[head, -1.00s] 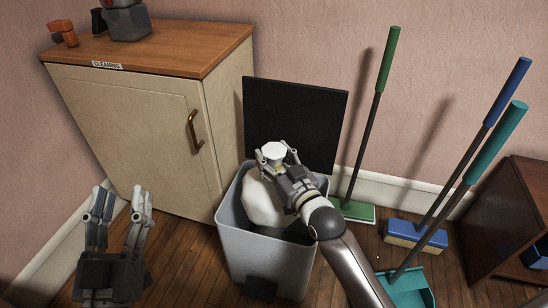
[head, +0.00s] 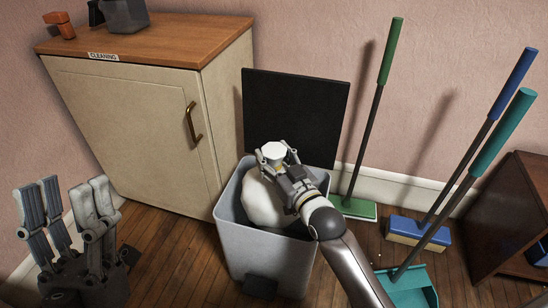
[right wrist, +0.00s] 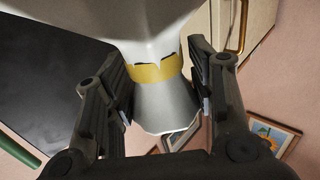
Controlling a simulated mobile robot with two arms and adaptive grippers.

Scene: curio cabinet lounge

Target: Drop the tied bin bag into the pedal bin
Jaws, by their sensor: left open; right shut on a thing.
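The tied bin bag (head: 264,200) is white and sits in the mouth of the grey pedal bin (head: 262,250), partly below its rim. The bin's black lid (head: 295,115) stands open behind it. My right gripper (head: 277,160) is above the bin, shut on the bag's gathered neck. In the right wrist view the bag's neck (right wrist: 165,105) with its yellow tie (right wrist: 156,70) is between the fingers. My left gripper (head: 68,215) is open and empty at the lower left, apart from the cabinet. The bag's underside is hidden inside the bin.
A cream cleaning cabinet (head: 140,130) stands left of the bin. To the right are a green broom (head: 360,209), a blue brush (head: 415,232), a teal dustpan (head: 408,287) and a dark wooden shelf unit (head: 515,215). Wooden floor shows between them.

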